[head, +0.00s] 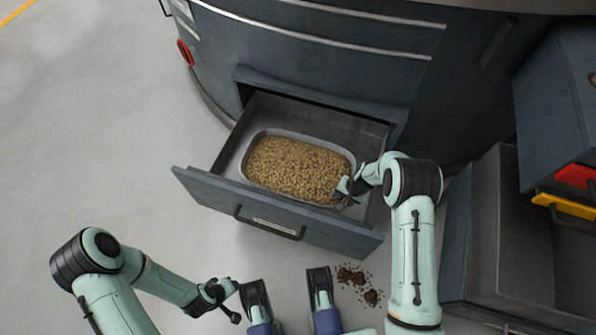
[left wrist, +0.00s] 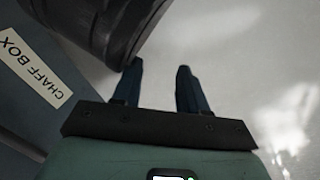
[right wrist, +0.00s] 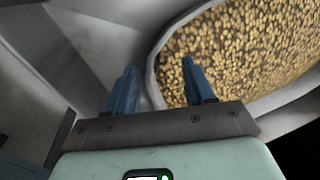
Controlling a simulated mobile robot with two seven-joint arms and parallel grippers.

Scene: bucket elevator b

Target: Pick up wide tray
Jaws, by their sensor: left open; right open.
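The wide tray (head: 322,144) is a grey metal pan with rounded corners, full of tan grains or pellets. It sits inside an open dark drawer (head: 200,188). My right gripper (head: 342,188) is open at the tray's right end. In the right wrist view the tray's rim (right wrist: 151,82) shows between and beyond the open fingers (right wrist: 160,68); I cannot tell if they touch it. My left gripper (head: 236,302) is open and empty, low in front of the drawer. Its spread fingers (left wrist: 160,67) show over floor in the left wrist view.
The drawer front has a bar handle (head: 268,226) and a "CHAFF BOX" label (left wrist: 35,68). Dark brown clumps (head: 358,280) lie on the floor. A grey open bin (head: 500,215) and a dark cabinet (head: 550,120) stand at right. Floor at left is clear.

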